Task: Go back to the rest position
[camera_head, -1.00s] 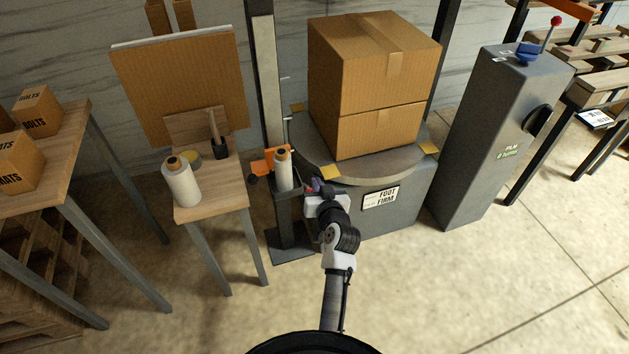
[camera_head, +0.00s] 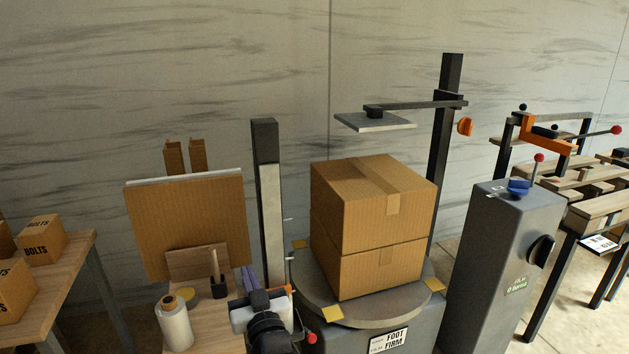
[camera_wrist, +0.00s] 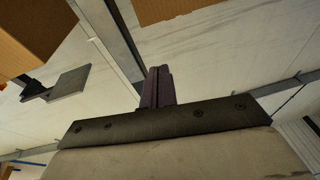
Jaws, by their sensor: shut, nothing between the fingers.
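My gripper (camera_head: 248,278) shows at the lower middle of the head view, with its purple fingers together and pointing up. It stands in front of the gap between the small wooden bench (camera_head: 208,322) and the round turntable (camera_head: 345,310). In the wrist view my gripper's fingers (camera_wrist: 158,88) lie side by side with nothing held between them. Most of my arm is below the head view's edge. My gripper hides part of the orange piece (camera_head: 287,291) by the post.
Two stacked cartons (camera_head: 375,225) stand on the turntable, under a flat plate (camera_head: 375,122) on an arm. A dark post (camera_head: 265,150) rises left of them. A white film roll (camera_head: 173,325) stands on the bench. A grey control cabinet (camera_head: 500,255) stands at right.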

